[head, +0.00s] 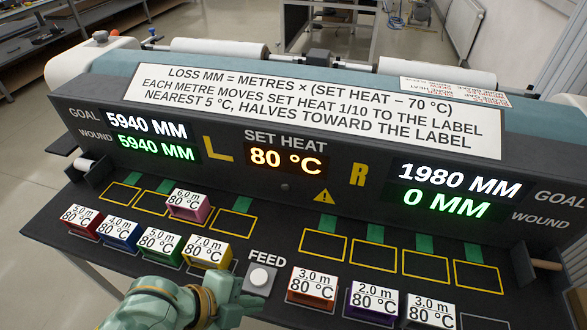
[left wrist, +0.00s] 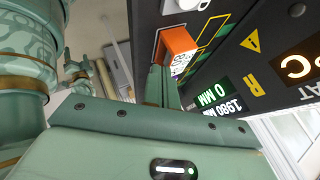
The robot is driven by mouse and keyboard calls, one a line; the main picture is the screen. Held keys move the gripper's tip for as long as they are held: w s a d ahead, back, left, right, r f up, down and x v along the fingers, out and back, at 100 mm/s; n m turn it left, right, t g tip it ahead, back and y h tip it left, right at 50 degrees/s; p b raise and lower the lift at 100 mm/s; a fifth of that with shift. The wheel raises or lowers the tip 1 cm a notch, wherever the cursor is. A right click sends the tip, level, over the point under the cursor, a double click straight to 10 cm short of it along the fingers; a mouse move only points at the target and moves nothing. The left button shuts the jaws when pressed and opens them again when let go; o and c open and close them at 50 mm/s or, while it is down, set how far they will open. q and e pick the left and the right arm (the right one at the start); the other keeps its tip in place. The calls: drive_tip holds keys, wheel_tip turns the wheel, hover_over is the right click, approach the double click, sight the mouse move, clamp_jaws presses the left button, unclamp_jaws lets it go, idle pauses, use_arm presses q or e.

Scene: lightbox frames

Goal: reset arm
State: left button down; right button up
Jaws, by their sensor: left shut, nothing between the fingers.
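My left arm comes in at the bottom of the head view. Its green gripper (head: 243,300) is low over the panel's front edge, just below the white FEED button (head: 260,279) and left of the orange 3.0 m block (head: 311,289). In the left wrist view the closed fingers (left wrist: 162,88) point toward the orange block (left wrist: 178,44), with nothing held. I cannot tell the exact gap between them. My right gripper is not in view.
A pink 6.0 m block (head: 188,206) sits in a left yellow outline. Red (head: 82,221), blue (head: 119,233), green (head: 160,243) and yellow (head: 207,253) blocks line the left front. A purple block (head: 372,302) stands right. The right outlines (head: 374,255) are empty.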

use_arm(q)
drive_tip(key=s+a+n+t+y, duration=0.3)
drive_tip(key=a+n+y, duration=1.1)
drive_tip(key=a, duration=0.8)
drive_tip(key=s+d+f+n+g+h, duration=0.1)
drive_tip(key=s+d+f+g+h, duration=0.15)
drive_tip(key=f, duration=1.05)
drive_tip(key=s+d+f+n+g+h, duration=0.1)
drive_tip(key=d+f+h, duration=0.15)
drive_tip(key=f, duration=1.05)
drive_tip(key=s+f+n+g, duration=0.1)
drive_tip(key=s+f, duration=0.7)
drive_tip(key=s, duration=0.2)
drive_tip(key=s+f+n+g+h, duration=0.1)
drive_tip(key=s+f+n, duration=0.1)
drive_tip(key=s+f, duration=0.5)
drive_tip(key=s, duration=0.3)
drive_tip(key=shift+s+a+f+h+b, duration=0.15)
drive_tip(key=shift+a+f+h+b, duration=0.05)
drive_tip(key=shift+f+h+b, duration=0.15)
drive_tip(key=shift+n+g, duration=0.25)
drive_tip(key=shift+n, duration=0.05)
